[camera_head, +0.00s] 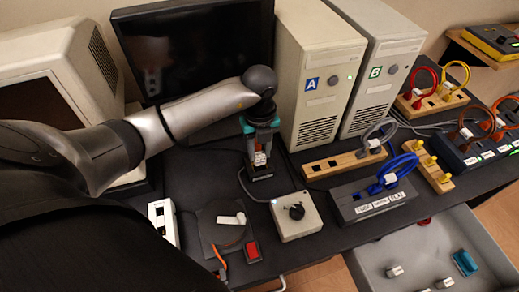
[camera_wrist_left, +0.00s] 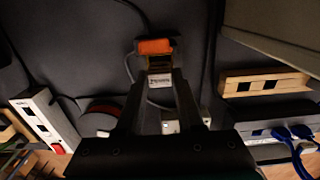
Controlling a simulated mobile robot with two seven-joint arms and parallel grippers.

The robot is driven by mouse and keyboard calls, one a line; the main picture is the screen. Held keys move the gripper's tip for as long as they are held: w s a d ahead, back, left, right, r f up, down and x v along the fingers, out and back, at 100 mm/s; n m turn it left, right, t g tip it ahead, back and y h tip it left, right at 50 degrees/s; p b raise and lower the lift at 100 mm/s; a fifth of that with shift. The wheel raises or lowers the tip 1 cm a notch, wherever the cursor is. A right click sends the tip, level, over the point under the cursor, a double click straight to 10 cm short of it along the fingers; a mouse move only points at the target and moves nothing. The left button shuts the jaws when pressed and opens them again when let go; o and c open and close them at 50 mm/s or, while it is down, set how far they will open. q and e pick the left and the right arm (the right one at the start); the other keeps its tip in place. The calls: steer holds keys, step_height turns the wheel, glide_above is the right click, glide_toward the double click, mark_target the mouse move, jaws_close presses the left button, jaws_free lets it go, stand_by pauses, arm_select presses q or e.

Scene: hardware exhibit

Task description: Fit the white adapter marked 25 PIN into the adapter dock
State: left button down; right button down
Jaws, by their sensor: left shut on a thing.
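My left gripper (camera_head: 261,150) reaches down in front of tower A. It is shut on a small white adapter (camera_head: 260,159), which also shows between the fingers in the left wrist view (camera_wrist_left: 160,80). The dark print on its face is too small to read. Just below it in the head view is a small dark block with a cable (camera_head: 260,174), perhaps the adapter dock; I cannot tell whether the adapter touches it. An orange piece (camera_wrist_left: 155,47) lies just beyond the fingertips in the wrist view. My right gripper is not in view.
Tower A (camera_head: 312,83) and tower B (camera_head: 375,72) stand behind. A white box with a black knob (camera_head: 296,215), a wooden socket strip (camera_head: 344,160) and a dark block with blue cables (camera_head: 368,200) are nearby. A grey tray (camera_head: 365,278) is at the lower right.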

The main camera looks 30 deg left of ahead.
arm_select(q)
steer(key=shift+f+b, duration=0.5)
steer(key=shift+f, duration=0.65)
stand_by(2.2)
jaws_free()
stand_by(0.8)
stand_by(0.4)
steer(key=shift+r+p, duration=3.5)
steer(key=shift+r, duration=0.3)
steer(key=shift+f, duration=0.1)
